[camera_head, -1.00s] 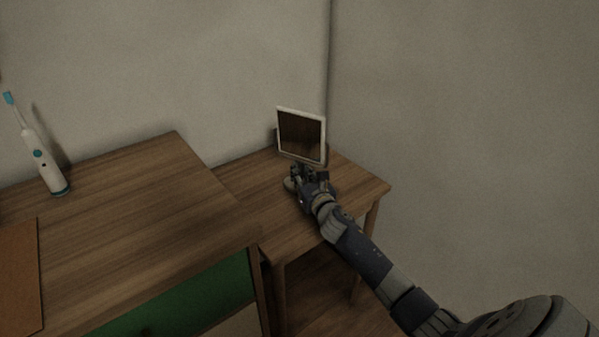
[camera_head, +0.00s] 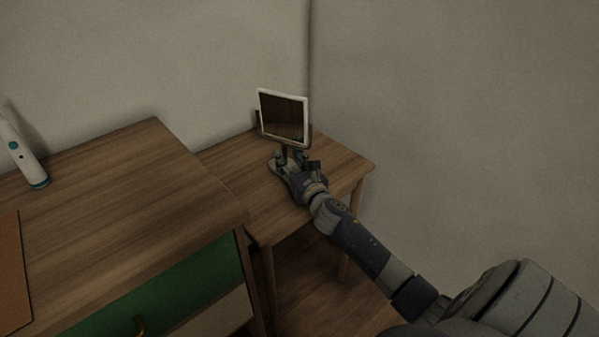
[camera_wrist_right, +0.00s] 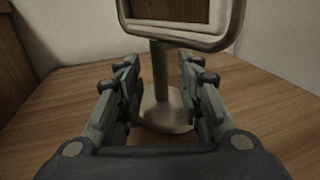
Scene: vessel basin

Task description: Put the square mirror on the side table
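The square mirror (camera_head: 283,117) has a white frame and stands upright on the side table (camera_head: 345,160), near the wall corner. Its stem (camera_wrist_right: 159,70) and round base (camera_wrist_right: 166,115) show in the right wrist view, with the base resting on the wood. My right gripper (camera_head: 293,163) is at the stem, just above the base. In the right wrist view its two fingers (camera_wrist_right: 158,80) are spread on either side of the stem, with a gap on both sides. My left gripper is out of view.
A wooden cabinet (camera_head: 120,200) with a green drawer front (camera_head: 165,295) stands left of the side table. An electric toothbrush (camera_head: 24,155) stands on it, near a brown board (camera_head: 14,270). Walls close in behind and to the right of the side table.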

